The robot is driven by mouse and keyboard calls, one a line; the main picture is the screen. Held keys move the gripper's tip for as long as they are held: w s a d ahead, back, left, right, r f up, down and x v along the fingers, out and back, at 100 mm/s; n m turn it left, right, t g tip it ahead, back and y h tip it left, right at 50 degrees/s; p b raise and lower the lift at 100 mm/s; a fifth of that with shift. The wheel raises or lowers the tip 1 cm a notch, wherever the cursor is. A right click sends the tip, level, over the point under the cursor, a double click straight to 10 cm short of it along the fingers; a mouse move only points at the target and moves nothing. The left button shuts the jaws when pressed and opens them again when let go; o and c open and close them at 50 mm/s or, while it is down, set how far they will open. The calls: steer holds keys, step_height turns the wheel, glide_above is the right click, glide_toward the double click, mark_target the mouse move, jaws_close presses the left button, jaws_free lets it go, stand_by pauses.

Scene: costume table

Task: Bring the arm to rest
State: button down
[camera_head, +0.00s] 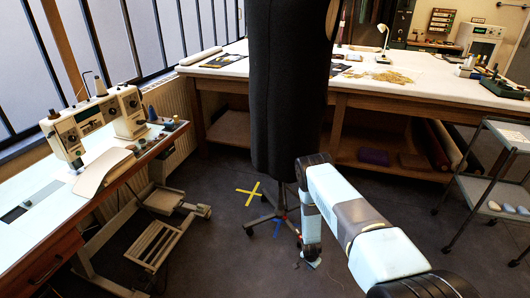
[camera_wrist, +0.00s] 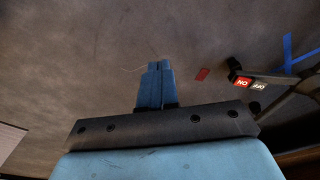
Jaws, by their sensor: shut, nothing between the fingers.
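My arm reaches forward from the lower right in the head view and bends down toward the floor. My gripper (camera_head: 312,262) hangs low, its tip pointing at the floor. In the wrist view, the blue fingers of my gripper (camera_wrist: 157,66) are together, with nothing between them. They point at the dark grey floor (camera_wrist: 90,50).
A dark dress form (camera_head: 288,90) on a wheeled stand (camera_head: 262,222) stands close left of my arm. A sewing machine table (camera_head: 60,190) is at left, a long worktable (camera_head: 430,82) behind, a wheeled rack (camera_head: 490,190) at right. A yellow tape cross (camera_head: 249,193) marks the floor.

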steer(key=w+a+r, duration=0.1)
steer(key=w+r, duration=0.3)
steer(key=r, duration=0.5)
steer(key=w+r+n, duration=0.1)
steer(key=w+r, duration=0.4)
steer(key=r, duration=0.4)
steer(key=w+a+r, duration=0.1)
steer(key=w+r, duration=0.3)
steer(key=r, duration=0.6)
step_height(320, 180, up, 32)
steer(key=s+n+t+y, duration=0.1)
steer(key=s+n+t, duration=0.1)
steer(key=n, duration=0.1)
steer(key=s+d+r+n+t, duration=0.1)
steer(key=s+r, duration=0.8)
steer(key=r, duration=0.3)
steer(key=s+d+r+n, duration=0.1)
steer(key=s+r, duration=0.8)
steer(key=r, duration=0.3)
steer(key=s+r+n, duration=0.1)
steer(key=s+r, duration=0.2)
steer(key=s, duration=0.9)
steer(key=s+r+n+t, duration=0.1)
steer(key=s+r, duration=0.3)
steer(key=s, duration=0.8)
steer(key=shift+d+r+n, duration=0.25)
steer(key=shift+d+n, duration=0.15)
steer(key=shift+n, duration=0.3)
